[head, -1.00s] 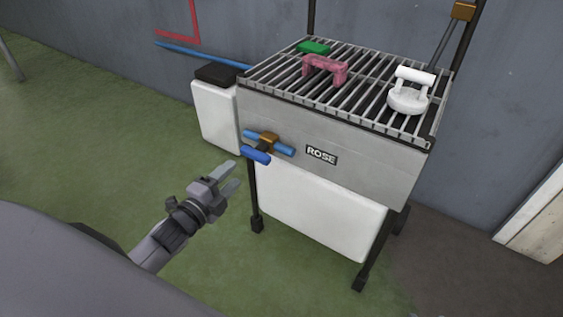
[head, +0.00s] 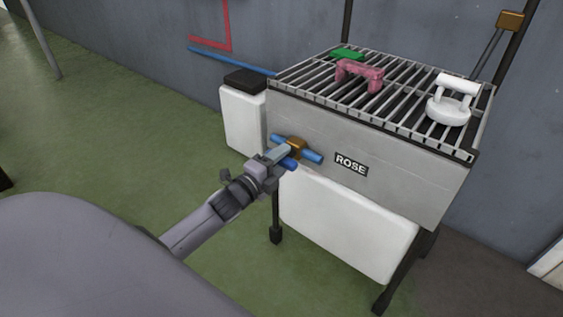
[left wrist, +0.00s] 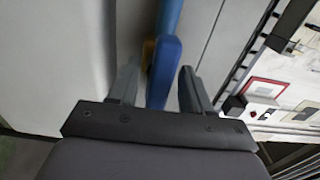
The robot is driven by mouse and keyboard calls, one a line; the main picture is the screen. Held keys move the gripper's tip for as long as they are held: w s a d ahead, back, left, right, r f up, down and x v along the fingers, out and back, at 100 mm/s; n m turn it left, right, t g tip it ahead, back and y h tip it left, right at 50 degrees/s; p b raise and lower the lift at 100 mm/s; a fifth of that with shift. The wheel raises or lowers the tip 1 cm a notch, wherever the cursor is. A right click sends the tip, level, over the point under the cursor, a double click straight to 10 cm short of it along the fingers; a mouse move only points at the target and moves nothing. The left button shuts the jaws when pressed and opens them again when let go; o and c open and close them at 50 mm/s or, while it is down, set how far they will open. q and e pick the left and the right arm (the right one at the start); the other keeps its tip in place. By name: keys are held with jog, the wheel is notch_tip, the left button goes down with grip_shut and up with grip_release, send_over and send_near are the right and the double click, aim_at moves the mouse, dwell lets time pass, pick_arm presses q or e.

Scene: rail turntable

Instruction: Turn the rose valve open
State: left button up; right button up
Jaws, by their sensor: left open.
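The rose valve has a brass body (head: 297,145) on a light blue pipe (head: 313,156), at the left of the front panel beside the ROSE label (head: 351,164). Its blue lever handle (head: 289,163) is partly hidden by my gripper in the head view. My left gripper (head: 281,157) is at the handle. In the left wrist view the blue handle (left wrist: 163,75) stands between the two open fingers (left wrist: 157,88), with gaps showing at both sides. My right gripper is not in view.
A slatted grill-topped sink (head: 400,165) carries a pink bracket (head: 359,75), a green block (head: 347,53) and a white handled piece (head: 449,108). A white tank (head: 350,225) is below, and another white tank (head: 243,120) with a black lid is at left. Green floor is clear at left.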

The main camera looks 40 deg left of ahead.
pick_arm(q)
jog(key=shift+w, duration=0.2)
jog(key=c, duration=0.9)
jog(key=shift+o, duration=0.2)
